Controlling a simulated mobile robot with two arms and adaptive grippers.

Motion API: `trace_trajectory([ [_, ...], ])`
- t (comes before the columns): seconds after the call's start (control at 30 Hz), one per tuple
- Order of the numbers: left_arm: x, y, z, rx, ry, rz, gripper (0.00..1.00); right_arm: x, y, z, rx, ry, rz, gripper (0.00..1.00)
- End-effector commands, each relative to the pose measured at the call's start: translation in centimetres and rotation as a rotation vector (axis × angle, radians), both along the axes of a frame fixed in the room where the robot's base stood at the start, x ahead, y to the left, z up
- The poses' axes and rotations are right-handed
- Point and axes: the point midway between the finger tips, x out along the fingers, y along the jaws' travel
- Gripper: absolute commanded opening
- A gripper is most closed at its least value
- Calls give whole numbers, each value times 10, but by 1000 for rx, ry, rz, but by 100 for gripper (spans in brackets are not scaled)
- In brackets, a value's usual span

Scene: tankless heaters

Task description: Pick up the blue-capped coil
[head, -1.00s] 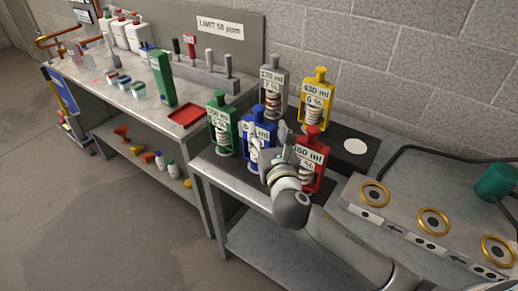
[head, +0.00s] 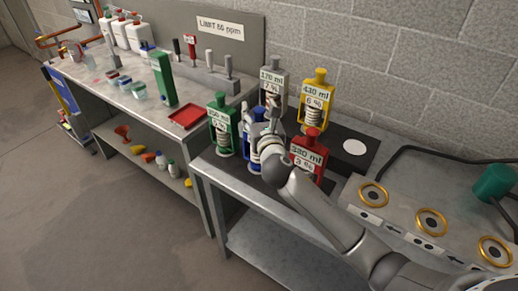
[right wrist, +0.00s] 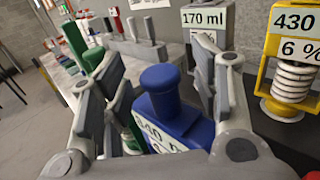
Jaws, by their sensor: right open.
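The blue-capped coil (right wrist: 162,92) stands upright in the right wrist view, its blue cap and the top of its label between the fingers of my right gripper (right wrist: 158,84). The fingers are spread, one on each side of the cap, with space around it. Its lower part is hidden. In the head view my right gripper (head: 262,124) is over the blue coil and hides most of it. My left gripper is not in view.
Close around it stand the green (head: 222,125), grey (head: 273,90), yellow (head: 317,98) and red (head: 309,153) coils. A bench with ringed sockets (head: 433,222) lies to the right. A red tray (head: 187,117) sits on the left bench.

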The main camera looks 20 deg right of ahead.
Motion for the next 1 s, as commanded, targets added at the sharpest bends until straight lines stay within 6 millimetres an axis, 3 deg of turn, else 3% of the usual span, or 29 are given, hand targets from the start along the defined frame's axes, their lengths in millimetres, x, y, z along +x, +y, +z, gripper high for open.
trace_trajectory([
  [0.33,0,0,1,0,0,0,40,7,-1,0,0,1,0,56],
  [0.77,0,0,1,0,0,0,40,7,-1,-1,0,1,0,2],
  [1.0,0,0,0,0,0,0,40,6,-1,-1,0,1,0,0],
])
